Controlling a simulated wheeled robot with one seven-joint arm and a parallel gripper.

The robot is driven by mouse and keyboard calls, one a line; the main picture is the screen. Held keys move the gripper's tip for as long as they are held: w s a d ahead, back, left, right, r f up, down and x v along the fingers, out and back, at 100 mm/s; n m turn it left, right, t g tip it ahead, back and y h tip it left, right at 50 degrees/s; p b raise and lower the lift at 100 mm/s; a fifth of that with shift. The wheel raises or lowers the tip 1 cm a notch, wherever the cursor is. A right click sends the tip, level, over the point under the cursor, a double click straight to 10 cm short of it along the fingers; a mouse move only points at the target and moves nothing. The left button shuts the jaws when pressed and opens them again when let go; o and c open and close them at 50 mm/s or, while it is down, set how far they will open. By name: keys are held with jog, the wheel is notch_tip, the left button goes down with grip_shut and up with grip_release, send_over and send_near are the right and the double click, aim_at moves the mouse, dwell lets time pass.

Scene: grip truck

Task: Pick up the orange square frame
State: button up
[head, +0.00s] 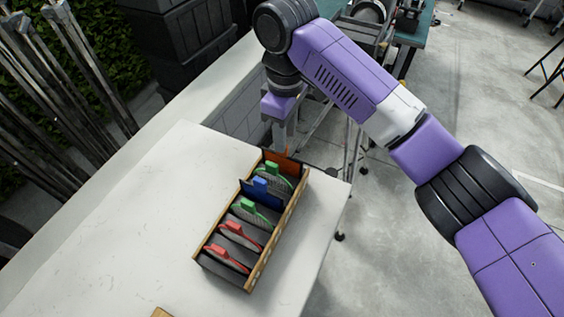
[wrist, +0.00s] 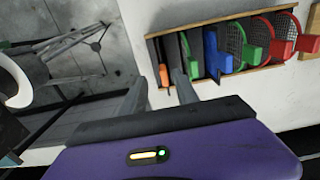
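The orange square frame (head: 285,154) stands in the end slot of a wooden rack, at the rack's far end in the head view. Only its orange tab and part of a dark panel show. The orange tab also shows in the wrist view (wrist: 164,75). My gripper (head: 283,143) is directly above that end of the rack and points down. In the wrist view its two fingers (wrist: 162,84) are apart, with the orange tab in the gap between them. I cannot tell whether either finger touches the frame.
The wooden rack (head: 270,238) sits on a pale table (head: 120,215) near its right edge. Blue (head: 261,186), green (head: 249,206) and red (head: 231,228) tabbed pieces fill the other slots. A metal stand is beyond the table edge.

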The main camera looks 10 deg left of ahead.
aim_at(282, 164)
jog(key=shift+s+a+f+p, duration=0.15)
jog(key=shift+f+p, duration=0.25)
jog(key=shift+f, duration=1.3)
jog(key=shift+s+a+f+p, duration=0.15)
jog(key=shift+f+p, duration=0.25)
jog(key=shift+f, duration=1.3)
jog(key=shift+w, duration=0.1)
jog(key=shift+c, duration=0.5)
grip_shut()
